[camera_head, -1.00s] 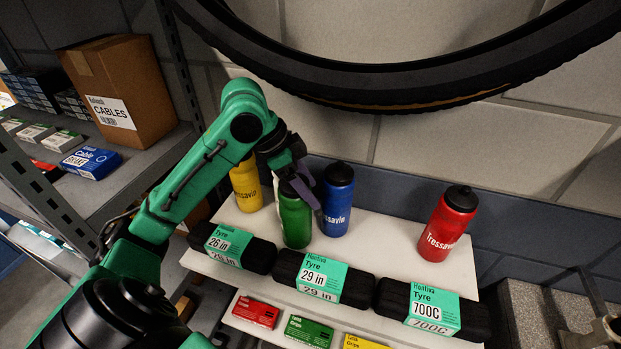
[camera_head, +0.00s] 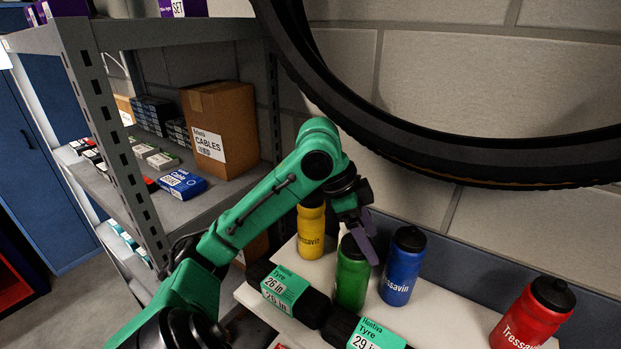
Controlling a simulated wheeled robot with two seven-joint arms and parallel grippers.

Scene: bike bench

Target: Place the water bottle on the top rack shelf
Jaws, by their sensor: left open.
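Several water bottles stand upright on a white shelf (camera_head: 447,325): a yellow bottle (camera_head: 311,232), a green bottle (camera_head: 351,280), a blue bottle (camera_head: 402,268) and a red bottle (camera_head: 532,318) farther right. My left gripper (camera_head: 366,240) is open at the top of the green bottle, with a purple finger by its black cap. I cannot tell whether it touches the bottle. My arm hides part of the yellow bottle's top. My right gripper is out of view.
A grey metal rack (camera_head: 222,190) on the left holds a brown CABLES box (camera_head: 219,130), a blue cable box (camera_head: 182,184) and small boxes. A large bike tyre (camera_head: 440,150) hangs above the bottles.

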